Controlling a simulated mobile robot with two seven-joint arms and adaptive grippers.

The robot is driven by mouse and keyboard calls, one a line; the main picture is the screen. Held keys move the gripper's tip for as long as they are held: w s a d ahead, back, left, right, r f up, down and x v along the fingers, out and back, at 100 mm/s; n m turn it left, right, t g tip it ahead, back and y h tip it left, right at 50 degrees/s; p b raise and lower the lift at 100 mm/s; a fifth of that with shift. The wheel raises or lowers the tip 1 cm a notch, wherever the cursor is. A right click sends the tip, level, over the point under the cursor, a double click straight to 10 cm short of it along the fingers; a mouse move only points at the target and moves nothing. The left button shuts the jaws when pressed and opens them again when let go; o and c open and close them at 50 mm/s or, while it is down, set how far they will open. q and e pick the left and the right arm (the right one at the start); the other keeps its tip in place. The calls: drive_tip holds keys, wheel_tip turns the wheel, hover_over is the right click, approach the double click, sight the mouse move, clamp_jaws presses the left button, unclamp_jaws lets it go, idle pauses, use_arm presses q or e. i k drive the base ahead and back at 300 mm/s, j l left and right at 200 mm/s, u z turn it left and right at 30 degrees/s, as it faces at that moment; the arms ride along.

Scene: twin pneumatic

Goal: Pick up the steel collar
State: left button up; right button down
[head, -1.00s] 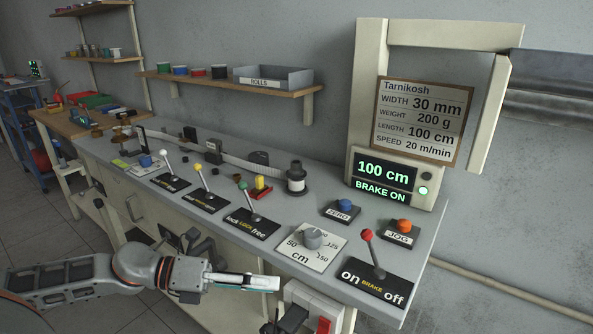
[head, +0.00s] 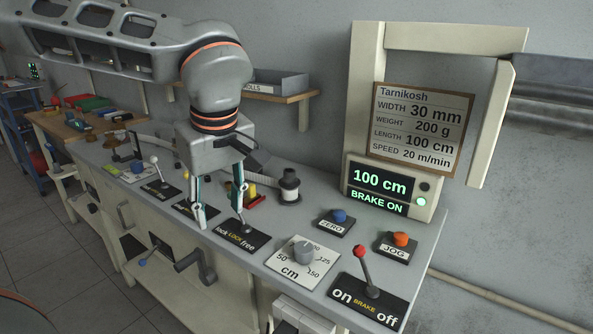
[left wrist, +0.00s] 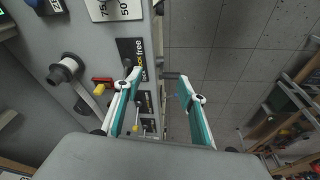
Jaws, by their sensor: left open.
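I cannot surely pick out a steel collar in either view. A dark spool-like part with a pale band (head: 289,186) stands upright on the grey bench (head: 300,218); it also shows in the left wrist view (left wrist: 66,68). My left gripper (head: 221,226) points down at the bench's front edge, open and empty, left of the spool-like part. In the left wrist view its fingers (left wrist: 158,82) are spread, one over the bench by the lock/free plate (left wrist: 131,52), the other over the floor. My left arm hides the bench's back middle. My right gripper is not in view.
Lever plates line the front edge, with the red-knobbed brake lever (head: 366,272) at right. A length dial (head: 303,254), a blue button (head: 339,216) and an orange button (head: 400,239) are near. A display (head: 382,186) reads "100 cm, BRAKE ON". A crank (head: 196,262) juts below the bench.

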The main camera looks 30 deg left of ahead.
sight(289, 178)
drive_tip(key=i+l, duration=0.1)
drive_tip(key=i, duration=0.75)
